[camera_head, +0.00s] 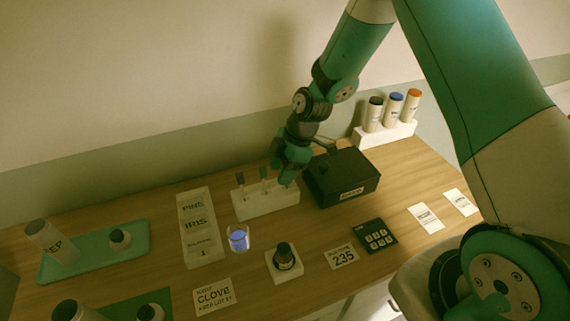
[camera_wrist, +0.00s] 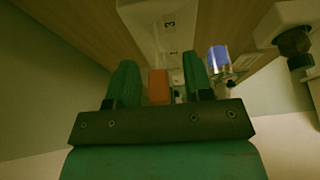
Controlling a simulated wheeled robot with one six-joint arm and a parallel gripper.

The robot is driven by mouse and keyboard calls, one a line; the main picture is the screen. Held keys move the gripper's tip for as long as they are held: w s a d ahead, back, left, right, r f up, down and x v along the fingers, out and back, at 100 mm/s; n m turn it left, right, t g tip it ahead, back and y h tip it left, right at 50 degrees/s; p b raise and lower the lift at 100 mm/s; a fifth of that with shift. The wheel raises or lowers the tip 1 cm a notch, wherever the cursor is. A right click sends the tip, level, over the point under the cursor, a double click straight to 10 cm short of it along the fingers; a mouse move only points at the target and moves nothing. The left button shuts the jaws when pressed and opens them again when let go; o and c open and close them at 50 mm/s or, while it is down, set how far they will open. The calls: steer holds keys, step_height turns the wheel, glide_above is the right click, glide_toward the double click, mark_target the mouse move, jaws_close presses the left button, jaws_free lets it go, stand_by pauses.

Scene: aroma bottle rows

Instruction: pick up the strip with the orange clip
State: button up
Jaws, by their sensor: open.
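My gripper (camera_head: 288,178) points down over the right end of the white strip holder (camera_head: 265,206) in the head view. In the wrist view my gripper (camera_wrist: 160,62) is open, a green finger on either side of the orange clip (camera_wrist: 159,86). Gaps show between the clip and both fingers; the clip lies nearer the left one. Its strip is hardly visible below the clip. In the head view, my gripper hides the orange clip. Two other strips, one with a dark clip (camera_head: 240,179) and one with a green clip (camera_head: 263,172), stand to the left in the holder.
A black box (camera_head: 345,180) stands close to the right of my gripper. A glass with blue liquid (camera_head: 238,239) and a dark bottle on a white block (camera_head: 284,257) stand in front. A label board (camera_head: 202,227) lies left. Capped tubes (camera_head: 393,108) stand at the back right.

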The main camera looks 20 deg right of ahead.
steer(key=shift+f, duration=0.1)
steer(key=shift+c, duration=0.5)
jaws_close()
